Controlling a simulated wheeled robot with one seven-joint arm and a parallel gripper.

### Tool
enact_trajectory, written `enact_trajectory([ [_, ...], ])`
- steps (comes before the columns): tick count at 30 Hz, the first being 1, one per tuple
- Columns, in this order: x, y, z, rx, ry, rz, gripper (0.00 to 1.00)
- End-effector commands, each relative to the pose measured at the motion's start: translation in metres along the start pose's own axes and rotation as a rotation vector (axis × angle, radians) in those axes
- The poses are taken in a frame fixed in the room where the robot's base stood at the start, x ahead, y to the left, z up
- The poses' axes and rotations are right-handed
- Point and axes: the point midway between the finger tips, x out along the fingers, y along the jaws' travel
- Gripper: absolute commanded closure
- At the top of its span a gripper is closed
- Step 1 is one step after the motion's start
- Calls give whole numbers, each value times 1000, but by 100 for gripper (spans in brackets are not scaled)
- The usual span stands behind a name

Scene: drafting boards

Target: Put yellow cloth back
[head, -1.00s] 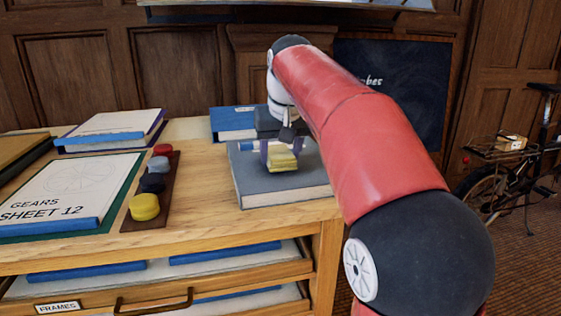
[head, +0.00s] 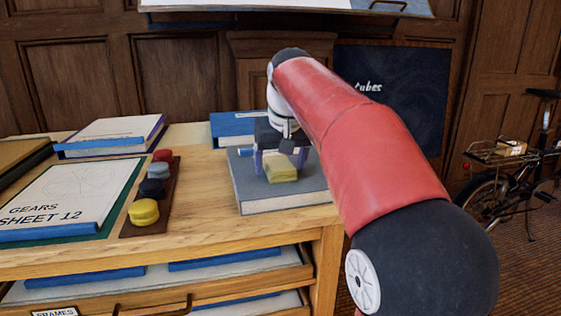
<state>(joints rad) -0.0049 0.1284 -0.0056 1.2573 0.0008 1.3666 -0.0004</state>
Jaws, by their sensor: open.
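The yellow cloth (head: 284,174) is a small folded block lying on a grey book (head: 262,195) at the right end of the wooden desk. My gripper (head: 281,166) is open, pointing down, with its purple fingers at either side of the cloth's upper part. Whether the fingers touch the cloth is unclear. My red arm hides part of the book's right side and what lies behind it.
A brown strip (head: 128,224) holds several round coloured pieces, with a yellow one (head: 144,211) nearest. A drawing sheet (head: 62,195) and a white book (head: 112,130) lie to the left. A blue binder (head: 228,124) stands behind the grey book. Bare desk (head: 200,180) shows between.

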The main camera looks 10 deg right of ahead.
Motion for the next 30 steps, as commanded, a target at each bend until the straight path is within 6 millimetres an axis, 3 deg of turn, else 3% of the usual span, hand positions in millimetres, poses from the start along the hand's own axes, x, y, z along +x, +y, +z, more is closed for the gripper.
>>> enact_trajectory([
  [16,-104,0,-2,0,2,0,25],
  [21,-118,0,-1,0,1,0,25],
  [30,-120,0,2,0,1,0,25],
])
